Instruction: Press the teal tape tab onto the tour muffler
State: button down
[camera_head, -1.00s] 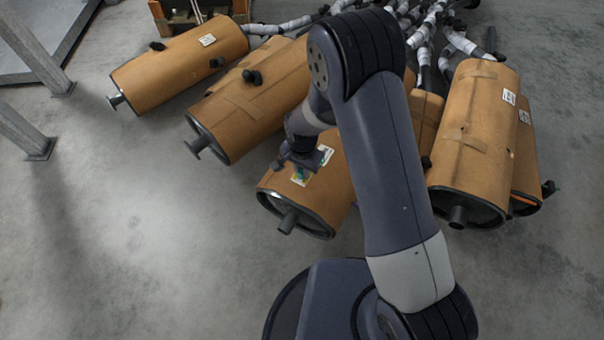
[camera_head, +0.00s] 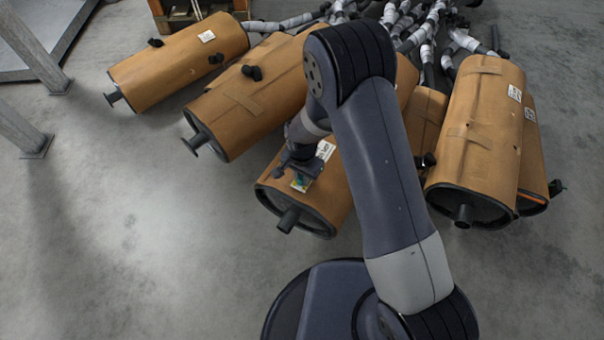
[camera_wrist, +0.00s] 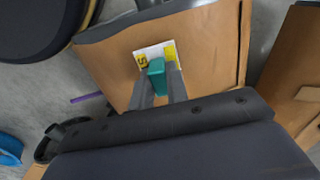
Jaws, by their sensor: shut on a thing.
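My gripper (camera_wrist: 160,88) is shut on the teal tape tab (camera_wrist: 157,74), which sits between the two fingertips in the wrist view. The tab is in front of a white and yellow label (camera_wrist: 142,54) on a tan-wrapped muffler (camera_wrist: 205,60). I cannot tell whether the tab touches the surface. In the head view my gripper (camera_head: 302,178) is over the front end of the short middle muffler (camera_head: 328,205), partly hidden by my arm. A white label (camera_head: 325,149) shows farther back on this muffler. Which muffler is the tour one cannot be read.
Other tan mufflers lie at the left (camera_head: 180,65), left of centre (camera_head: 245,105) and right (camera_head: 475,140). White-wrapped pipes (camera_head: 435,25) crowd the back. A wooden crate (camera_head: 190,12) and metal posts (camera_head: 30,55) stand at the left. The concrete floor in front is clear.

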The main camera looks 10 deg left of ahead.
jog(key=shift+f, duration=0.55)
jog(key=shift+f+b, duration=0.4)
jog(key=shift+b, duration=0.2)
jog(key=shift+r, duration=0.15)
dwell(0.4)
jog(key=shift+r, duration=0.45)
jog(key=shift+f, duration=0.4)
dwell(0.9)
jog(key=shift+r+p, duration=1.95)
jog(key=shift+r, duration=1.45)
jog(key=shift+d, duration=0.1)
